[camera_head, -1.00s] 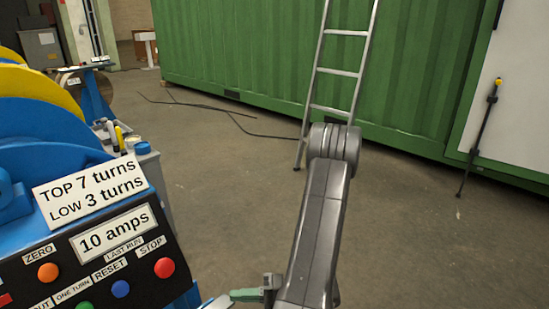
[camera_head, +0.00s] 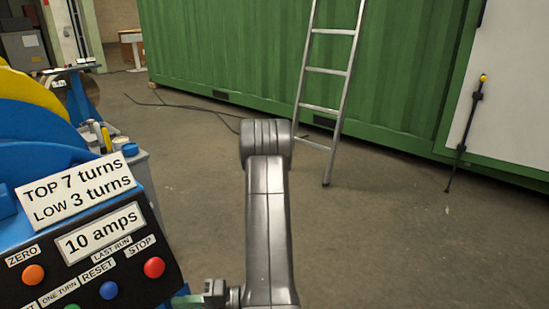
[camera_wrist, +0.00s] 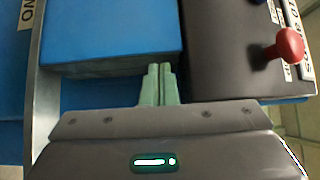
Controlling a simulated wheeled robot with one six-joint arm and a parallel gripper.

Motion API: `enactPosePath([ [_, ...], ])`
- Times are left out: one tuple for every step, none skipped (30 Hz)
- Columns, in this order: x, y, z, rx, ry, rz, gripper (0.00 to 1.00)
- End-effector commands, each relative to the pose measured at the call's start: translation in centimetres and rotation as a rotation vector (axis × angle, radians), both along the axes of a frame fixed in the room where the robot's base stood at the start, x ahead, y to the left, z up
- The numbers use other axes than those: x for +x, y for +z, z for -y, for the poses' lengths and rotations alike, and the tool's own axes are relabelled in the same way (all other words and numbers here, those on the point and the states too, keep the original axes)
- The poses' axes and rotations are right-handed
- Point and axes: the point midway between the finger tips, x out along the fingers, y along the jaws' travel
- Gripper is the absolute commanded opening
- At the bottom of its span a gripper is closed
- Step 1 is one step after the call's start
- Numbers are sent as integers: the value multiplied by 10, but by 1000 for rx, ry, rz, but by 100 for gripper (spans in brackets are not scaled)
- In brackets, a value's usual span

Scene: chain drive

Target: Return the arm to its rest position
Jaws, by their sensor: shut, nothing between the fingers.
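My arm (camera_head: 268,225) stands in the middle foreground of the head view, its grey upper link rising to a rounded joint. My gripper (camera_wrist: 160,72) shows in the wrist view with its pale green fingers together and nothing between them. The fingertips are close to a blue block-like part of the machine (camera_wrist: 110,30); I cannot tell whether they touch it. In the head view only a bit of the green fingers shows at the bottom edge, beside the control panel.
The sloped black control panel (camera_head: 130,280) with a red stop button (camera_head: 154,267) is at left. It also carries orange, green and blue buttons. A ladder (camera_head: 326,70) leans on a green container (camera_head: 220,50). Bare floor (camera_head: 400,240) lies to the right.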

Motion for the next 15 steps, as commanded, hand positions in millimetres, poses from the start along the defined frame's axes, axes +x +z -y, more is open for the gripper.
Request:
enactPosePath([
  [-5,1,-3,0,0,-3,0],
  [-7,1,-4,0,0,-3,0],
  [-9,1,-6,0,-1,-3,0],
  [-10,1,-7,0,0,-3,0],
  [-12,1,-8,0,0,-3,0],
  [-13,1,-8,-1,0,-2,0],
  [-11,1,-7,0,-1,0,0],
  [-11,1,-7,0,-1,0,0],
  [-10,1,-7,0,-1,0,0],
  [-10,1,-7,0,-1,-1,0],
  [-10,1,-6,0,-1,-1,0],
  [-10,1,-6,0,-1,-1,0],
  [-10,1,-6,0,-1,-1,0],
  [-10,1,-6,0,-1,-1,0],
  [-10,1,-6,0,-1,-1,0],
])
